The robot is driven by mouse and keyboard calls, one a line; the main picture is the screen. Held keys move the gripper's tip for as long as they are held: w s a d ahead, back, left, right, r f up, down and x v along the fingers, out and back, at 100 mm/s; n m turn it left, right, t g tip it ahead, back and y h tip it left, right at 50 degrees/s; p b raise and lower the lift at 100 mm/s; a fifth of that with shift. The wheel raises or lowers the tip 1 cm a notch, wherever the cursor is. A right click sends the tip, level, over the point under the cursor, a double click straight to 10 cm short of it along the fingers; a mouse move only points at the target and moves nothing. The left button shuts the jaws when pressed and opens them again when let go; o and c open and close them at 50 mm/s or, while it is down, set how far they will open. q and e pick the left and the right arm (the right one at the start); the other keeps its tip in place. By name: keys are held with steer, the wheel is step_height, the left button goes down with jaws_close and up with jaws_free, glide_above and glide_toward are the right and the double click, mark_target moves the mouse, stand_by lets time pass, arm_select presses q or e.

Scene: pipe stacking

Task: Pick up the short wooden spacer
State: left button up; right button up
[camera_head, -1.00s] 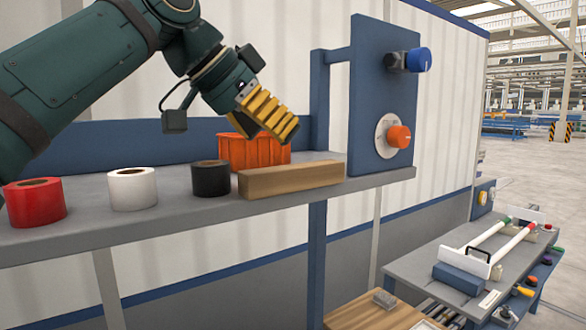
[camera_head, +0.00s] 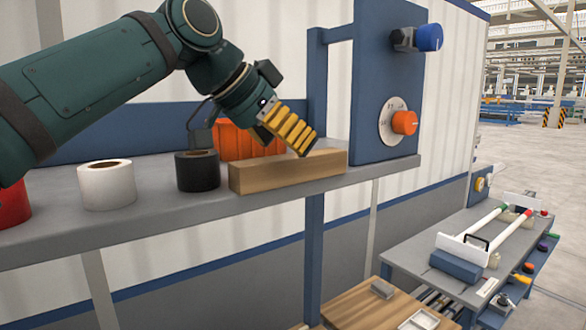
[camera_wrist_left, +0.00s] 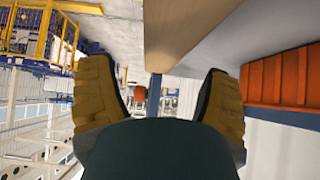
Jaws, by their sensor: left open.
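The wooden spacer (camera_head: 285,174) is a light brown block lying along the front of the grey shelf (camera_head: 140,222). My left gripper (camera_head: 298,146), with ribbed yellow fingers, is open and points down and to the right. Its fingertips overlap the spacer's top back edge in the head view; I cannot tell whether they touch it. In the left wrist view the open fingers (camera_wrist_left: 162,78) stand apart, and the spacer (camera_wrist_left: 180,30) shows ahead in the gap between them, running out of the top of the picture. The right gripper is not in view.
A black roll (camera_head: 198,174) stands just left of the spacer, then a white roll (camera_head: 106,187) and a red roll (camera_head: 12,206). An orange bin (camera_head: 236,144) is behind the spacer. A blue panel (camera_head: 375,60) with knobs rises at the shelf's right end.

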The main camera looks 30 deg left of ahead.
mark_target(292, 155)
arm_select(q)
steer(key=x, duration=0.4)
steer(key=shift+a+f, duration=0.2)
steer(key=shift+f, duration=0.35)
steer(key=shift+w+d+f, duration=0.15)
steer(key=shift+w+f, duration=0.05)
steer(key=shift+s, duration=0.1)
jaws_close()
